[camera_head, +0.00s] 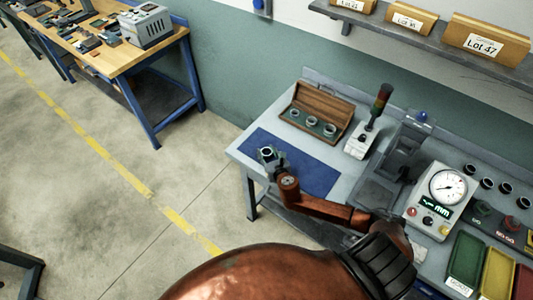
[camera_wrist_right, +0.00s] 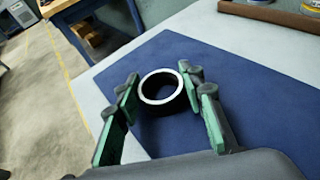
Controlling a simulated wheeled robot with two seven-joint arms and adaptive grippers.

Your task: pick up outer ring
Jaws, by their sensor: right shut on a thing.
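My right gripper (camera_head: 268,157) is over the left part of the blue mat (camera_head: 312,174) on the grey workbench. In the right wrist view, my right gripper (camera_wrist_right: 163,88) has its green-padded fingers on either side of a metal ring (camera_wrist_right: 160,102), shut on it. The ring's open bore faces the camera. How far it is above the mat (camera_wrist_right: 250,92) is hard to tell. Behind the mat, an open wooden case (camera_head: 318,106) holds several similar rings. My left gripper is not in view.
Several dark rings (camera_head: 488,183) and colored bins (camera_head: 497,271) are farther right. Open floor lies left of the bench.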

